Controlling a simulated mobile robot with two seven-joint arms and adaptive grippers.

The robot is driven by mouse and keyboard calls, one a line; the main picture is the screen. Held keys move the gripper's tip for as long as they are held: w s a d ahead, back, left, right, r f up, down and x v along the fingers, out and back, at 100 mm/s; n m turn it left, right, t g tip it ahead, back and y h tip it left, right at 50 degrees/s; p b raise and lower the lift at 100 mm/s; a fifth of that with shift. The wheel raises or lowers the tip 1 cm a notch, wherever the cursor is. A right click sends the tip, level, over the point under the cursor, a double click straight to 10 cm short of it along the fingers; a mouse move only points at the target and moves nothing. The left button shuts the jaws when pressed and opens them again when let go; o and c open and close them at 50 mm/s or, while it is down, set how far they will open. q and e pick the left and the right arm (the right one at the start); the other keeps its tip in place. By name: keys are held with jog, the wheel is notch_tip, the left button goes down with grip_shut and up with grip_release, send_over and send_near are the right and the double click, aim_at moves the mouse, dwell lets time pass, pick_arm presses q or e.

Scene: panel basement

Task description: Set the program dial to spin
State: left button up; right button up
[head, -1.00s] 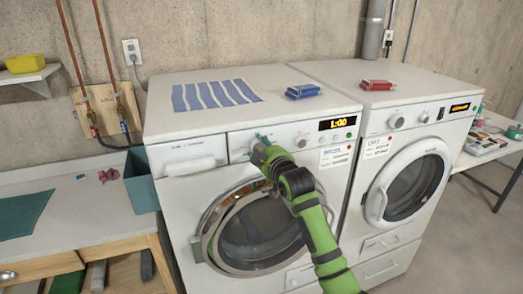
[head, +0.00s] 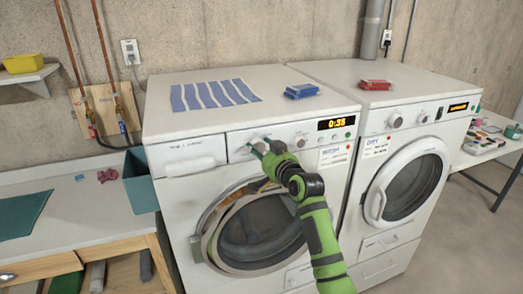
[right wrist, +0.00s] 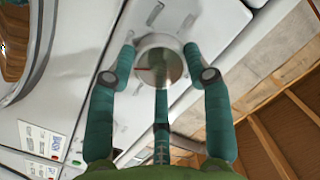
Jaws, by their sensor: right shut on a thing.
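The washing machine (head: 175,190) on the left has a control panel with a lit display (head: 337,123) reading 0:35. My right gripper (head: 262,145) is at the left part of this panel, its fingers covering the program dial in the head view. In the right wrist view the round, pale program dial (right wrist: 160,62) sits between the teal fingers of the right gripper (right wrist: 160,60), which is shut on it. A thin reddish mark shows on the dial's face. The position labels around it cannot be read. My left gripper is not in view.
A smaller knob (head: 300,140) lies right of the dial. The second machine (head: 425,150), with its own knob and display, stands close on the right. Blue striped cloth strips (head: 215,94), a blue pack (head: 302,91) and a red pack (head: 376,85) lie on top.

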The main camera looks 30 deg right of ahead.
jog(key=m+t, duration=0.1)
jog(key=m, duration=0.5)
jog(key=shift+d+r, duration=0.1)
jog(key=shift+r, duration=0.05)
jog(key=m, duration=0.6)
jog(key=shift+m+t+h, duration=0.3)
jog(key=shift+m, duration=0.1)
jog(key=m, duration=0.3)
jog(key=m+h, duration=0.1)
jog(key=m, duration=0.2)
jog(key=shift+f+t, duration=0.2)
jog(key=shift+t, duration=0.1)
jog(key=m, duration=0.3)
jog(key=m+h, duration=0.1)
jog(key=m, duration=0.2)
jog(key=shift+a+m, duration=0.2)
jog(key=shift+m, duration=0.1)
jog(key=shift+f, duration=0.1)
jog(key=o, duration=1.1)
jog(key=shift+o, duration=0.2)
jog(key=shift+f, duration=0.15)
jog(key=shift+w, duration=0.1)
